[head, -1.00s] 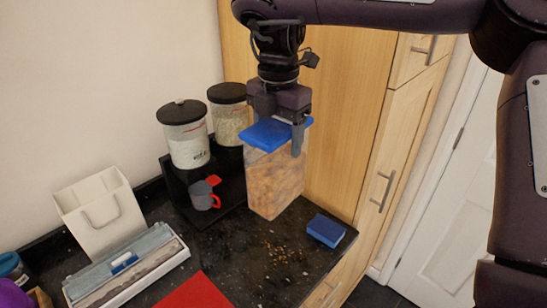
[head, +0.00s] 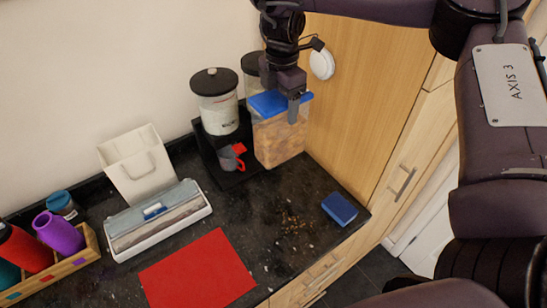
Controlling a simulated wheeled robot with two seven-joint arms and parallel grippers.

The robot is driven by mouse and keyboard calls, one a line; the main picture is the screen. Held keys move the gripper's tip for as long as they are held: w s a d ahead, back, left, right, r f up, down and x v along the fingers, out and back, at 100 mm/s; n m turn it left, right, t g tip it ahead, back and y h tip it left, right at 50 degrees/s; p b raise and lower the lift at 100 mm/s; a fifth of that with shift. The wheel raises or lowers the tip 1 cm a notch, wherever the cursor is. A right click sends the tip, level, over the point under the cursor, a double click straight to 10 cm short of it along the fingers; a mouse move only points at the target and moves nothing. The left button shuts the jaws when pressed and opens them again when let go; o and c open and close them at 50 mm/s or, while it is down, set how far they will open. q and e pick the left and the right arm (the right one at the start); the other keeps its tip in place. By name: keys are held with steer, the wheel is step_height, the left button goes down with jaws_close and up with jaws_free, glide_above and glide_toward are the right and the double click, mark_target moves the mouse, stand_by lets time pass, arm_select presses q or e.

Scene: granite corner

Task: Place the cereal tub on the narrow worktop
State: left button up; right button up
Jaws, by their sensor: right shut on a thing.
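The cereal tub (head: 279,140) is a clear, upright container of brown cereal with a blue lid (head: 281,103). My right gripper (head: 294,108) comes down from above and is shut on the tub at its lid. The tub is at the back of the black speckled worktop (head: 262,215), just right of the dark raised stand and in front of the wooden cabinet panel. I cannot tell whether its base touches the worktop. My left gripper is not in view.
A black-lidded jar (head: 218,103) and a grey-red mug (head: 230,158) are beside the tub. A blue block (head: 340,208) and crumbs lie in front. A red mat (head: 198,272), grey-white case (head: 160,220) and white holder (head: 137,166) occupy the left. Worktop between mat and block is mostly clear.

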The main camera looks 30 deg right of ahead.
mark_target(280, 151)
step_height(280, 151, down, 12)
steer(key=shift+w+d+r+b, duration=0.1)
steer(key=shift+d+b, duration=0.05)
steer(key=shift+b, duration=0.25)
steer(key=shift+f, duration=0.5)
step_height(280, 151, down, 2)
steer(key=shift+f, duration=0.15)
steer(key=shift+f+b, duration=0.3)
steer(key=shift+f, duration=0.3)
steer(key=o, duration=1.7)
steer(key=shift+o, duration=0.2)
step_height(280, 151, up, 12)
steer(key=shift+r+p, duration=0.15)
steer(key=shift+p, duration=0.2)
